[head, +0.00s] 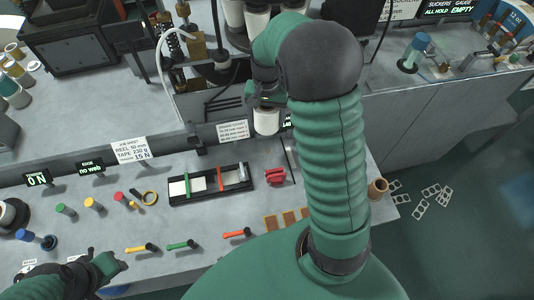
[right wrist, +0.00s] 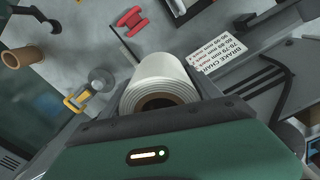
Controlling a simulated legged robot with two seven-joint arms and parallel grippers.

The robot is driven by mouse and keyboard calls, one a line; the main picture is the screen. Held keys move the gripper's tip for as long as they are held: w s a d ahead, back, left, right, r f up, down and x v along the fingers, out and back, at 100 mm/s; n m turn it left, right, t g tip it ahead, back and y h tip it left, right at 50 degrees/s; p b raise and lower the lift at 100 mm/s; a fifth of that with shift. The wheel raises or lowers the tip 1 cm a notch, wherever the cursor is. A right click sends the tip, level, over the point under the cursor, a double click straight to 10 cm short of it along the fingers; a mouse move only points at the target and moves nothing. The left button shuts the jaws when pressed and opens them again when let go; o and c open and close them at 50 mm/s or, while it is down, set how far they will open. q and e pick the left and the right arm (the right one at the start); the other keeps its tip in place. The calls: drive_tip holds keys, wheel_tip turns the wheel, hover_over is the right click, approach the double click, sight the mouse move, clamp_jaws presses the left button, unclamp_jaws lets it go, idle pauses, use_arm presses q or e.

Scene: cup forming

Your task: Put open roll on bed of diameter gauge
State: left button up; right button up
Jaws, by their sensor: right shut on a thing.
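A white paper roll (head: 267,121) with a brown core hangs at my right gripper (head: 266,103), above the back part of the bench. In the right wrist view the roll (right wrist: 160,80) sits between the jaws, its open core end facing the camera. My right gripper is shut on it. A long black tray (head: 210,183) with white strips and red and green dividers lies left of it on the bench. I cannot tell for sure which thing is the diameter gauge. My left gripper (head: 116,264) is low at the left; its fingers are too small to read.
A red spool-shaped piece (head: 276,176) lies right of the tray. A brown cup (head: 377,188) stands at the bench's right edge. A brake chart card (right wrist: 217,55) is beside the roll. Coloured handles (head: 183,245) line the front.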

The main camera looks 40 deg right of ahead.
drive_tip(key=f+b, duration=0.3)
drive_tip(key=f, duration=0.5)
drive_tip(key=f+b, duration=0.3)
drive_tip(key=f, duration=0.6)
drive_tip(key=shift+d, duration=0.2)
drive_tip(key=shift+d+f, duration=0.1)
drive_tip(key=shift+d, duration=0.1)
drive_tip(key=o, duration=1.2)
drive_tip(key=shift+a, duration=0.1)
